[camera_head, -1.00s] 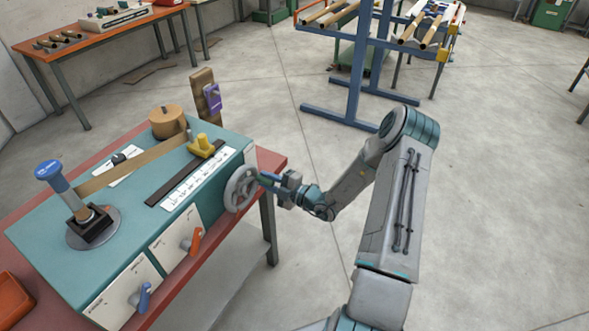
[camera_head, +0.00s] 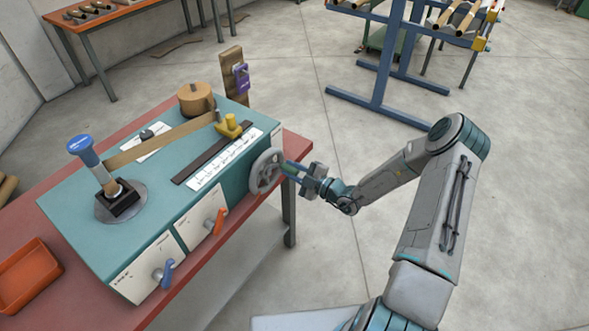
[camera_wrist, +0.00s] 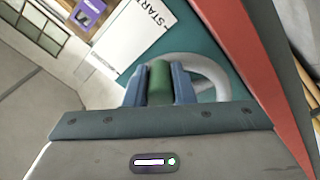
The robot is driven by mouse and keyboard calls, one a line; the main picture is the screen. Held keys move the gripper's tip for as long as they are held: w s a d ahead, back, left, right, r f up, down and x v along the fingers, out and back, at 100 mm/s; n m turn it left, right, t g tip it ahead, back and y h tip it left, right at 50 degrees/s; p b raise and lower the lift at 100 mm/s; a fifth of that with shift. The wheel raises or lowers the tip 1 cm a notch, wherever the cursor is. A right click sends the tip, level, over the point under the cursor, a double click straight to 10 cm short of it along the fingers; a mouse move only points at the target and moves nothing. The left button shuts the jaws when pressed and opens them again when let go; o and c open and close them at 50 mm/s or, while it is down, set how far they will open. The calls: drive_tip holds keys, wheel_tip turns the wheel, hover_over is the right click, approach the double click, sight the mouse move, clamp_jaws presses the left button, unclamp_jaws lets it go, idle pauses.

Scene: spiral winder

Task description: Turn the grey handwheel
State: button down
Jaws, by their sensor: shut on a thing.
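The grey handwheel (camera_head: 264,172) is on the right end face of the teal winder housing (camera_head: 150,225). It also shows in the wrist view (camera_wrist: 212,75), with its rim behind and right of my fingers. My gripper (camera_head: 291,169) reaches it from the right. In the wrist view my two blue fingers (camera_wrist: 159,85) are shut on a green handle (camera_wrist: 159,82), which stands at the handwheel's rim. The handle's far end and part of the wheel are hidden by my fingers.
An orange lever (camera_head: 217,221) and a blue lever (camera_head: 165,271) stick out of the front panels. A yellow stop (camera_head: 229,126) sits on top. An orange tray (camera_head: 29,274) lies on the red bench (camera_head: 196,280). Open floor lies to the right.

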drive_tip(key=c, duration=1.2)
unclamp_jaws()
drive_tip(key=shift+c, duration=0.2)
drive_tip(key=b+v, duration=0.2)
drive_tip(key=v, duration=1.1)
drive_tip(key=shift+s+d+b, duration=0.25)
drive_tip(key=shift+s+b, duration=0.05)
